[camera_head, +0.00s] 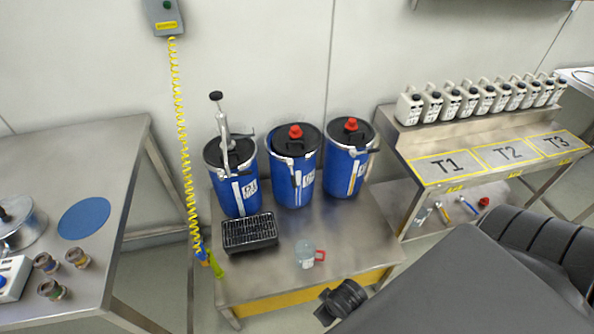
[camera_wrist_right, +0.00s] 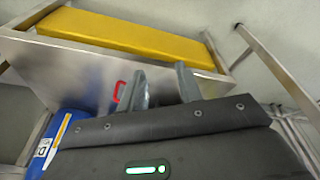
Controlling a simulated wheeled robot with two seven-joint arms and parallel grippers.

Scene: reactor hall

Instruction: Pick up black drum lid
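Three blue drums stand in a row on a steel bench, each with a black lid. The left drum's black lid (camera_head: 241,153) carries a hand pump. The middle black lid (camera_head: 308,136) and the right black lid (camera_head: 339,131) each have a red cap. All lids sit on their drums. My right gripper (camera_wrist_right: 163,85) is open, its two grey fingers apart with nothing seen held between them. One blue drum (camera_wrist_right: 62,140) shows at lower left in the right wrist view. My dark right arm enters the head view at lower right. My left gripper is out of view.
The drum bench (camera_head: 345,257) also holds a black rack (camera_head: 249,232) and a clear beaker (camera_head: 305,257) with a red handle. A coiled yellow hose (camera_head: 184,150) hangs left of the drums. A steel table (camera_head: 112,165) stands left; a bench with white canisters (camera_head: 410,107) stands right.

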